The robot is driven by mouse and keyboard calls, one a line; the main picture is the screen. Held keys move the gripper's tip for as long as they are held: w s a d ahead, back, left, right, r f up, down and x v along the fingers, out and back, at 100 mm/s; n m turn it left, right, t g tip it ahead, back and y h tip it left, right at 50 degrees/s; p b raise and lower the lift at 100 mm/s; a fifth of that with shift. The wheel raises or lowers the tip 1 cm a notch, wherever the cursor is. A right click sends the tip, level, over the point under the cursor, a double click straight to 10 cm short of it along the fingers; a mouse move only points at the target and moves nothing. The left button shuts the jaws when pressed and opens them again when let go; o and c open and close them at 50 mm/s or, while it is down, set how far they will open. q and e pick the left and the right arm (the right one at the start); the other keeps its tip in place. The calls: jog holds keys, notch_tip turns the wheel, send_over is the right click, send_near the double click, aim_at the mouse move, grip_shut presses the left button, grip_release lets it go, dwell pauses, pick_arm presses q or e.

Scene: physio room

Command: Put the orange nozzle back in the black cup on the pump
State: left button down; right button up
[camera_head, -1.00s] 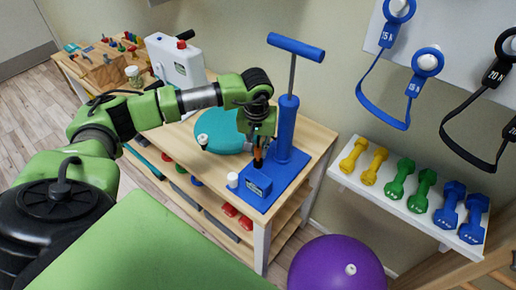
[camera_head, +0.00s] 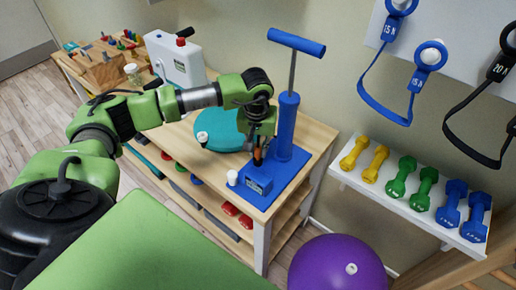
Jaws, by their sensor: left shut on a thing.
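The blue pump (camera_head: 288,128) stands upright on its blue base plate (camera_head: 293,175) at the table's right end, with a T-handle on top. A blue block (camera_head: 257,184) with a small label sits at the front of the base. My left gripper (camera_head: 258,152) points down just behind that block, left of the pump cylinder. It is shut on the orange nozzle (camera_head: 257,157), of which only a small part shows between the dark fingers. The black cup is hidden or too small to make out near the fingertips. My right gripper is not in view.
A teal disc (camera_head: 217,128) with a white-topped item (camera_head: 202,138) lies behind. A white box (camera_head: 175,60) stands further back. Dumbbells lie on the right shelf (camera_head: 400,205); a purple ball (camera_head: 337,265) is below.

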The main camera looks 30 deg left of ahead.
pick_arm(q)
jog(key=shift+f+b, duration=0.3)
jog(key=shift+b, duration=0.05)
jog(key=c, duration=1.8)
grip_release()
jog(key=shift+c, duration=0.2)
jog(key=shift+r+p, duration=1.85)
jog(key=shift+r, duration=1.65)
